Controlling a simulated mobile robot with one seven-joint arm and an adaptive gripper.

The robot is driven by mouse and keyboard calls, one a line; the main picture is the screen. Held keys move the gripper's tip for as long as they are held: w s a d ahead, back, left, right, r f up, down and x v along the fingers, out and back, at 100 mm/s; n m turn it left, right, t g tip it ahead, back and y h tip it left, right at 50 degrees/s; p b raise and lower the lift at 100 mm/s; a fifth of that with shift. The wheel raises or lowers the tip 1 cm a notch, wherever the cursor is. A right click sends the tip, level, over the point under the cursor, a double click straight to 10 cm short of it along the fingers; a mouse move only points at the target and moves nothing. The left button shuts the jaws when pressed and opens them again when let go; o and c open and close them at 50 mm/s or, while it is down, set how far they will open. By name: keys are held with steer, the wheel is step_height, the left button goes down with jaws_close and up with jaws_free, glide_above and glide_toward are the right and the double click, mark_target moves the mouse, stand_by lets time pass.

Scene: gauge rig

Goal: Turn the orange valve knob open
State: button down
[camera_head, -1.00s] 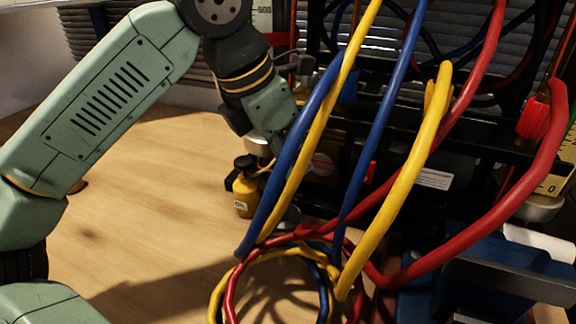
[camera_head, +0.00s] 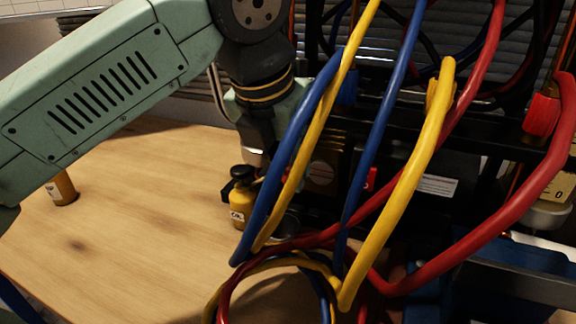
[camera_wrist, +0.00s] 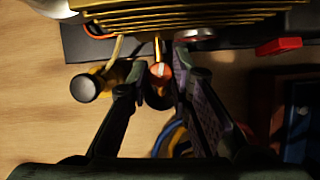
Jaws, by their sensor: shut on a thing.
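The orange valve knob (camera_wrist: 160,74), with a pale stripe on its face, sits at the end of a brass stem below a ribbed brass-coloured body in the wrist view. My gripper (camera_wrist: 159,80) has one dark finger on each side of the knob and is shut on it. In the head view, my wrist points down beside the rig at the left of the hoses. The fingertips and their hold on the knob cannot be made out there.
Blue, yellow and red hoses (camera_head: 415,170) hang across the front of the rig. A small yellow oil can (camera_head: 240,212) with a black cap stands close by my wrist. An orange-brown container (camera_head: 62,188) stands at the left. The wooden table (camera_head: 130,235) is largely clear between them.

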steer(key=c, duration=1.7)
jaws_free()
steer(key=v, duration=0.7)
steer(key=shift+s+r, duration=0.1)
steer(key=shift+r, duration=0.1)
